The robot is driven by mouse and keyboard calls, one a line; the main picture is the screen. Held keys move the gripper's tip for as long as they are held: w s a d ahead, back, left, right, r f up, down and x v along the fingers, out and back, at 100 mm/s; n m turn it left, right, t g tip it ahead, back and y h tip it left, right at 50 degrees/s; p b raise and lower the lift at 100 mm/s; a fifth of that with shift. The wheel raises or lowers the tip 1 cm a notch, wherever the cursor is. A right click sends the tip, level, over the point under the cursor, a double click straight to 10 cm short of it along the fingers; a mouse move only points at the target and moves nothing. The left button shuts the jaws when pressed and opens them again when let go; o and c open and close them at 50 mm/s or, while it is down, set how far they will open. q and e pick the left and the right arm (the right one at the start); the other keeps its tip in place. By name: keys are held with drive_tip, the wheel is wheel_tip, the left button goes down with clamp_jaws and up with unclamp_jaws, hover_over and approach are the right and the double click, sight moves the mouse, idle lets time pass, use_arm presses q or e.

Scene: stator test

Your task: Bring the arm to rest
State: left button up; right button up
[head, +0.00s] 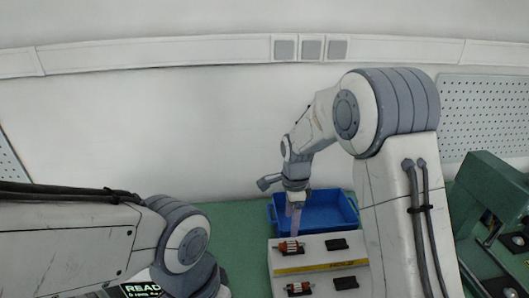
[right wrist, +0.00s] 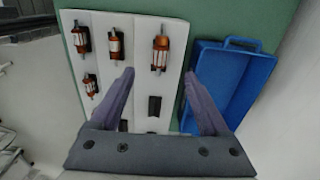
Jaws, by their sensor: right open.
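My right arm (head: 398,105) reaches in from the right in the head view and bends down. Its gripper (head: 295,222) points downward above the far part of a white board (head: 318,256). In the right wrist view the gripper (right wrist: 160,72) is open, with its two purple fingers spread and nothing between them. A copper-wound rotor (right wrist: 160,55) lies on the board beyond the fingertips, apart from them. My left arm (head: 75,240) comes in from the left, and its gripper is not in view.
The white board carries several rotors (right wrist: 114,43) and dark empty slots (right wrist: 154,106). A blue crate (head: 325,213) stands beyond the board and shows right of it in the wrist view (right wrist: 232,75). A green machine (head: 490,205) stands at the right. A wall closes the back.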

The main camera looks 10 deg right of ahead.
drive_tip(key=s+a+r+n+b, duration=0.1)
drive_tip(key=s+a+r+n, duration=0.4)
drive_tip(key=s+a+n, duration=0.45)
drive_tip(key=s+n+y+b, duration=0.1)
drive_tip(key=s+n, duration=1.4)
drive_tip(key=s, duration=0.4)
drive_tip(key=shift+d+r+n+b, duration=0.3)
drive_tip(key=shift+n, duration=0.05)
